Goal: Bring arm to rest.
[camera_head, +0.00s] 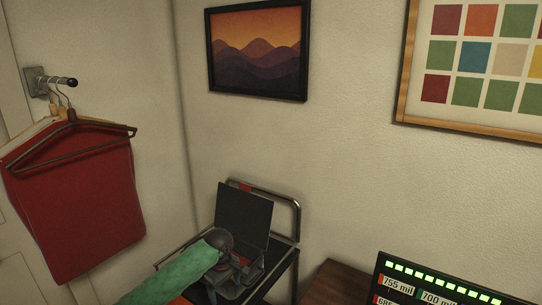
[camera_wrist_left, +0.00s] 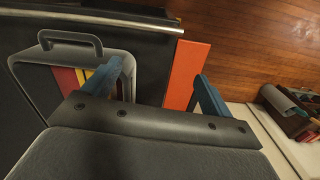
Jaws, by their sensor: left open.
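My left arm, in a green sleeve (camera_head: 178,272), reaches in from the bottom of the head view to a dark stand in the corner. My left gripper (camera_head: 236,284) is over the stand, in front of an open dark case (camera_head: 245,213) with a raised lid. In the left wrist view my left gripper (camera_wrist_left: 160,72) has its two blue fingers spread, with nothing held between them. The grey case (camera_wrist_left: 20,68) with its handle lies at the left finger, with red and yellow items inside. My right gripper is not in view.
The stand has a metal rail (camera_head: 297,212). An orange-red flat piece (camera_wrist_left: 187,75) lies between the fingers' lines. A red garment (camera_head: 80,205) hangs at left. A lit panel (camera_head: 440,285) is at lower right. Wooden floor (camera_wrist_left: 245,45) shows beyond the stand.

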